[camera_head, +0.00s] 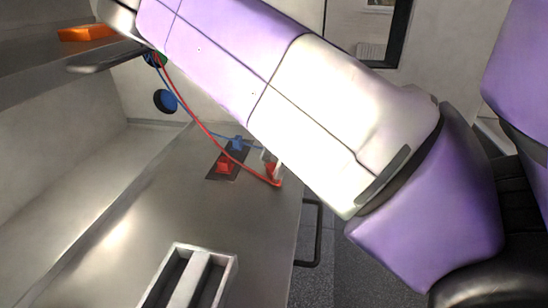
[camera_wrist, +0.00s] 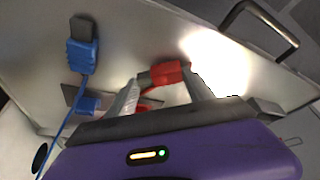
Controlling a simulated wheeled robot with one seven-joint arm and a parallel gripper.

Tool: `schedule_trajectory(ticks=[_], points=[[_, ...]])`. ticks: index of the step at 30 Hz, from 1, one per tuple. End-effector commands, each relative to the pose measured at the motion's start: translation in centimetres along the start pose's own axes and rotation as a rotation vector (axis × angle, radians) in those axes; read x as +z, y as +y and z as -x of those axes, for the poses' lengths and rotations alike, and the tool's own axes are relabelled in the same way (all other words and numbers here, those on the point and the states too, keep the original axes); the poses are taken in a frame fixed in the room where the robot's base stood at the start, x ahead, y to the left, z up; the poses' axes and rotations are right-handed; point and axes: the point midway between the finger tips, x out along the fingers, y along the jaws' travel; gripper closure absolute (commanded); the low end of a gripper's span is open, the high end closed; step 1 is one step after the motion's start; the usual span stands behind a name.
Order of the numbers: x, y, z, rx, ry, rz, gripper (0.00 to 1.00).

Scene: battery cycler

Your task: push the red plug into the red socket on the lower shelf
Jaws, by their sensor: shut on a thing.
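The red plug (camera_head: 273,171) is held above the lower shelf, with a red cable running up and left from it. In the wrist view the red plug (camera_wrist: 170,73) sits between the fingertips of my gripper (camera_wrist: 163,84), its dark end pointing left. In the head view my gripper (camera_head: 268,160) is mostly hidden by my arm. The red socket (camera_head: 224,164) is on a dark plate (camera_head: 215,174) on the lower shelf, left of the plug and apart from it.
A blue part (camera_head: 237,144) is beside the red socket. The wrist view shows a blue connector (camera_wrist: 82,54) and another blue part (camera_wrist: 88,104). A metal tray (camera_head: 230,262) stands on the near shelf. A handle (camera_head: 317,232) is at the right edge. An orange block (camera_head: 87,33) lies on the upper shelf.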

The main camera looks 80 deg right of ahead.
Motion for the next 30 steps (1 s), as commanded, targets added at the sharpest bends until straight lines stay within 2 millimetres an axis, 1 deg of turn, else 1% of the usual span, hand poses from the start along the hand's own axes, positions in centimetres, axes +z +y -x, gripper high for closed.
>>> schedule_trajectory(ticks=[10, 11, 12, 14, 24, 26, 30], points=[[0.1, 0.0, -0.2, 0.001, 0.000, 0.000, 0.74], [0.1, 0.0, -0.2, 0.001, 0.000, 0.000, 0.33], [0.1, 0.0, -0.2, 0.001, 0.000, 0.000, 0.25], [0.1, 0.0, -0.2, 0.001, 0.000, 0.000, 0.13], [0.1, 0.0, 0.0, 0.001, -0.001, 0.000, 0.13], [0.1, 0.1, 0.3, 0.001, -0.001, 0.000, 0.13], [0.2, 0.1, 2.3, 0.004, -0.002, 0.000, 0.13]])
